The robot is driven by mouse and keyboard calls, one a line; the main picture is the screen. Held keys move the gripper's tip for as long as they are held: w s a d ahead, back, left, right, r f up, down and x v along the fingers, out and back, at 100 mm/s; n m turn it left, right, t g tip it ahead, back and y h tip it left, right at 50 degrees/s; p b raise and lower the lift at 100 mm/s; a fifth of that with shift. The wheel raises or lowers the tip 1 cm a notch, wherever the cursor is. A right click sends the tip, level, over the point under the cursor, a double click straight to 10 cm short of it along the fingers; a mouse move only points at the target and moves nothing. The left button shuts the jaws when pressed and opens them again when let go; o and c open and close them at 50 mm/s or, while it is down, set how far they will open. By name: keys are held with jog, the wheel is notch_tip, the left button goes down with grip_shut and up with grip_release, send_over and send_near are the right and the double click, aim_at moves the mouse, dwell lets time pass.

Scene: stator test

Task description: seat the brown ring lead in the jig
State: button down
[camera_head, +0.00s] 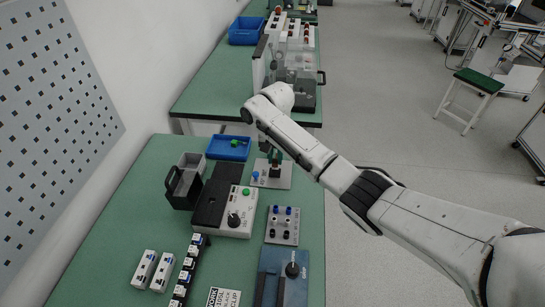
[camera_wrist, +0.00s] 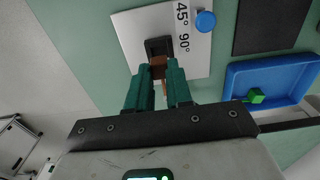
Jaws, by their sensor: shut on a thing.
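My gripper (camera_wrist: 160,72) has green fingers and is shut on the brown ring lead (camera_wrist: 158,67), a small brown block between the fingertips. The jig is a white plate (camera_wrist: 130,28) marked 45° and 90°, with a black socket block (camera_wrist: 158,45) and a blue knob (camera_wrist: 205,21). The brown lead overlaps the near edge of the black block in the wrist view; I cannot tell how deep it sits in it. In the head view my gripper (camera_head: 275,157) points down over the jig plate (camera_head: 283,182), and the fingers and arm partly hide the lead.
A blue tray (camera_head: 212,152) with a green piece (camera_head: 235,143) stands left of the jig. A dark grey bin (camera_head: 183,188), a white device with a black knob (camera_head: 234,219) and a grey panel with knobs (camera_head: 282,239) stand nearby on the green bench (camera_head: 110,240).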

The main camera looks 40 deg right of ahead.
aim_at(275, 161)
jog(key=shift+f+b, duration=0.35)
jog(key=shift+f, duration=0.25)
jog(key=shift+r, duration=0.15)
jog(key=shift+f+p, duration=0.75)
jog(key=shift+f, duration=0.35)
dwell(1.2)
jog(key=c, duration=0.9)
grip_release()
jog(key=shift+c, duration=0.2)
notch_tip(275, 161, up, 11)
jog(key=shift+f+b, duration=0.1)
jog(key=shift+b, duration=0.2)
